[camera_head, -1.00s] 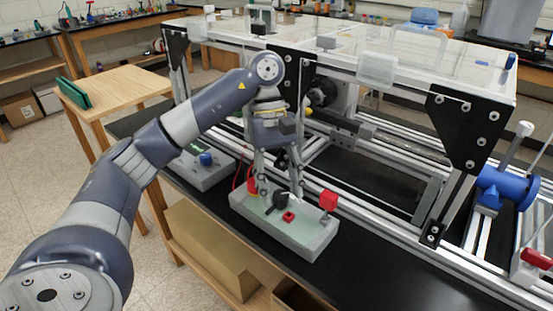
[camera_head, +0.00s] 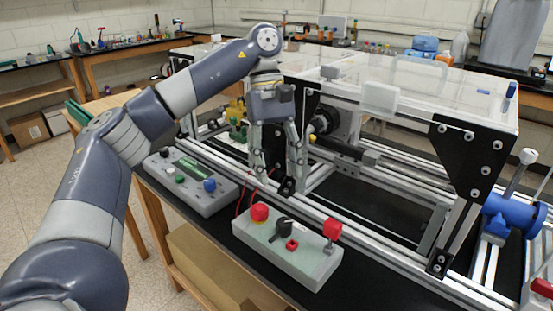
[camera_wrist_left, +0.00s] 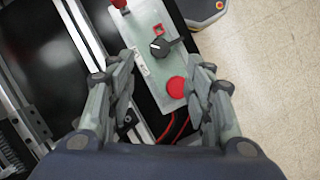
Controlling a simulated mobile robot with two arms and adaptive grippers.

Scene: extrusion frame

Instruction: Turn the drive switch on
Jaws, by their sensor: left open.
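A pale grey-green control box (camera_head: 310,262) sits on the black bench top. On it are a round red button (camera_head: 259,212), a black rotary knob (camera_head: 283,228), a small red square part (camera_head: 292,244) and a red-capped post (camera_head: 332,230). I cannot tell by label which is the drive switch. My left gripper (camera_head: 277,183) is open and empty, pointing down above and behind the box, apart from it. In the left wrist view, the black knob (camera_wrist_left: 160,47) lies ahead between the fingers, and the red button (camera_wrist_left: 177,87) is nearer. My right gripper is not seen.
A grey panel (camera_head: 200,184) with a screen and coloured buttons stands left of the box. The aluminium extrusion frame (camera_head: 380,225) with black corner plates rises just behind. Red and black wires run behind the box. The black bench (camera_head: 255,262) in front is narrow.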

